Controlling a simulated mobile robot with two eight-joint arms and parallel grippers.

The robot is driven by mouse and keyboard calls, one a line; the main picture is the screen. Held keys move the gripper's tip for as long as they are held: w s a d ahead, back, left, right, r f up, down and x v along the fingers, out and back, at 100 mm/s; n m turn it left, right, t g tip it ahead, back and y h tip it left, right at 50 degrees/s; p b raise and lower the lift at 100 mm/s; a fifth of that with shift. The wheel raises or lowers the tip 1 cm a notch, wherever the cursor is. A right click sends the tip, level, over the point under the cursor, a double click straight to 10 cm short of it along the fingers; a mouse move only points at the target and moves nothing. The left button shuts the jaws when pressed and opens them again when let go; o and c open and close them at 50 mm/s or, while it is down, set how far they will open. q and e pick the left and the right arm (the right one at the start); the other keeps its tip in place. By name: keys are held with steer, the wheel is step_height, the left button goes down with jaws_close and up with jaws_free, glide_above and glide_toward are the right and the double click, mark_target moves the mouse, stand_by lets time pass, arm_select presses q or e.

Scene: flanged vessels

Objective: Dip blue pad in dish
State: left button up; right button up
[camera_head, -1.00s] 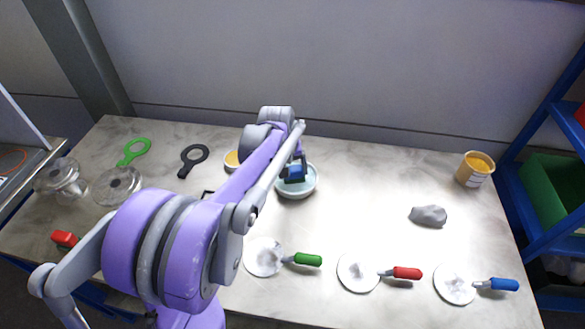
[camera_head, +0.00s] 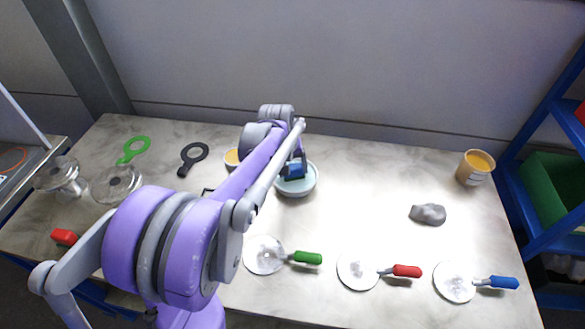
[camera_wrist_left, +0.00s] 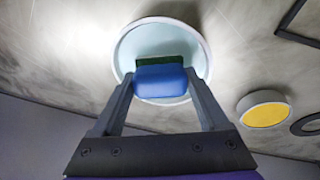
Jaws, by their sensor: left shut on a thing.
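The blue pad (camera_wrist_left: 160,80) has a blue block body with a dark green layer on its far side. My left gripper (camera_wrist_left: 160,88) is shut on it, one finger on each side. In the head view the pad (camera_head: 295,171) shows at the end of my left arm, over the pale blue-white dish (camera_head: 303,190). In the left wrist view the dish (camera_wrist_left: 203,48) surrounds the pad, which covers part of its inside. I cannot tell whether the pad touches the dish's floor. My right gripper is not in view.
A shallow yellow-filled dish (camera_head: 232,158) stands left of the pale dish. Discs with green (camera_head: 306,257), red (camera_head: 407,271) and blue (camera_head: 503,283) handles lie along the front. A grey lump (camera_head: 428,214) and yellow jar (camera_head: 475,168) stand right. Glass flanged vessels (camera_head: 117,183) stand left.

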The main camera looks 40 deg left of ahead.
mark_target(295, 164)
arm_select(q)
steer(key=shift+w+p+v, duration=0.2)
steer(key=shift+p+v, duration=0.3)
steer(key=shift+v, duration=0.35)
steer(key=shift+w+p+v, duration=0.2)
steer(key=shift+p+v, duration=0.25)
steer(key=shift+v, duration=0.4)
steer(key=shift+w+p+v, duration=0.2)
steer(key=shift+p+v, duration=0.3)
steer(key=shift+v, duration=0.35)
steer(key=shift+r, duration=0.15)
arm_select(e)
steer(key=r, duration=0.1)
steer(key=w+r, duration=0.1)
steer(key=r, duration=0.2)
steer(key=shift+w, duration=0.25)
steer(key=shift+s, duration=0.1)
